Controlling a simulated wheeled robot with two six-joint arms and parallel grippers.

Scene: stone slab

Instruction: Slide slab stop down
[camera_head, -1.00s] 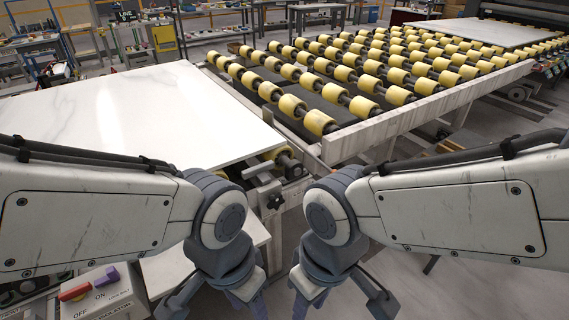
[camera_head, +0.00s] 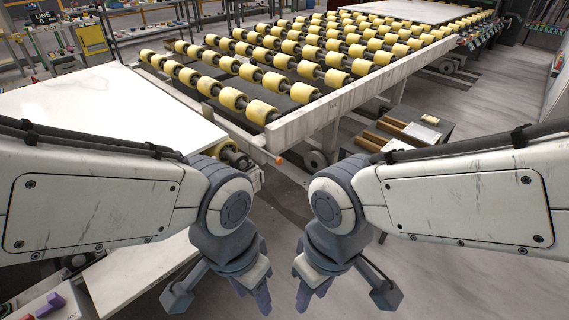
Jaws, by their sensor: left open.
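The pale stone slab (camera_head: 105,105) lies flat at the left in the head view, its front right edge partly hidden behind my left arm. A metal arm with an orange tip (camera_head: 280,160) sticks out by the corner between the slab and the roller table; I cannot tell whether it is the slab stop. My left gripper (camera_head: 222,292) is low in the view, in front of the slab's bed, open and empty. My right gripper (camera_head: 343,292) is beside it over the bare floor, fingers apart and empty. Neither touches the slab.
A roller table (camera_head: 330,103) with rows of yellow rollers runs behind, with another slab (camera_head: 400,11) at its far end. A low stand (camera_head: 415,130) with wooden strips is at the right. A panel with a purple switch (camera_head: 50,304) is at bottom left.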

